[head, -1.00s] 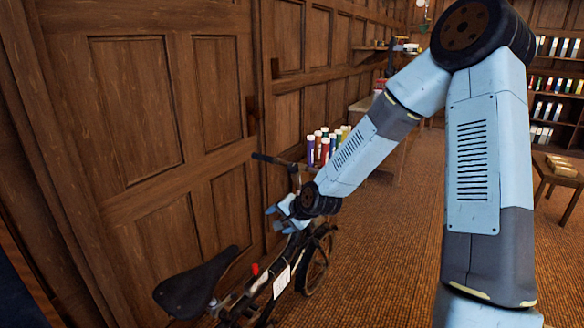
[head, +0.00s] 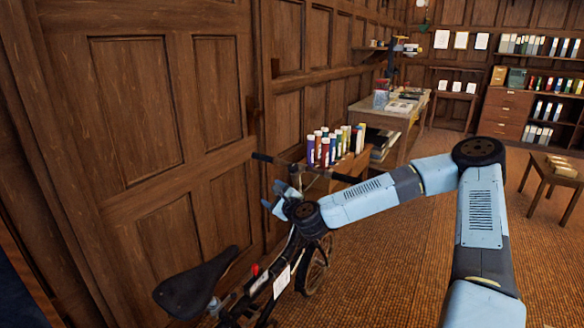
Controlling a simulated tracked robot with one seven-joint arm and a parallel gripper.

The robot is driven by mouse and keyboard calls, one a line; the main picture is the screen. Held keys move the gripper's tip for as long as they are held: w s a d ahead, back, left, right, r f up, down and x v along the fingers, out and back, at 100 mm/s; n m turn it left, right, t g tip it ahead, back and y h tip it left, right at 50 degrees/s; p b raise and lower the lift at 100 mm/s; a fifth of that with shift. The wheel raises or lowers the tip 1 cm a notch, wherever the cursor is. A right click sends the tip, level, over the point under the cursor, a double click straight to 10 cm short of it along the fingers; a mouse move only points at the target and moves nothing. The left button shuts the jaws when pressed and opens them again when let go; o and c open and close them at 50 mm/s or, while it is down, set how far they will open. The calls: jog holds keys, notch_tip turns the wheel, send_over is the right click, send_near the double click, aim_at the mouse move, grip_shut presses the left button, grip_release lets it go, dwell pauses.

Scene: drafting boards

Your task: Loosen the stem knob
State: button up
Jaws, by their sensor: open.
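A dark bicycle stands along the panelled wall, with its black saddle (head: 200,283) nearest me and its handlebar (head: 345,178) at the far end. A red part (head: 256,270) and a white card (head: 281,281) show on its frame. The stem knob cannot be made out; my gripper and wrist cover the stem area. I cannot tell whether the fingers touch anything.
The wooden wall (head: 130,110) runs close along the left of the bicycle. Several coloured tubes (head: 325,150) stand in a box behind the handlebar. A table (head: 385,112) with papers is further back, and a low stool (head: 555,170) is at right. The floor (head: 385,270) right of the bicycle is clear.

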aim_at(292, 166)
jog(key=w+d+r+m+t+h, duration=0.2)
jog(key=w+d+m+t+h, duration=0.15)
jog(key=d+m+h, duration=0.45)
jog(key=w, duration=0.4)
jog(key=w+m+y, duration=0.1)
jog(key=w, duration=0.4)
jog(key=w+m+y, duration=0.1)
jog(key=w, duration=0.4)
jog(key=shift+w+a+g, duration=0.25)
jog(key=shift+a, duration=0.05)
jog(key=shift+c, duration=0.5)
jog(key=c, duration=0.9)
jog(key=shift+o, duration=0.2)
jog(key=shift+y, duration=0.4)
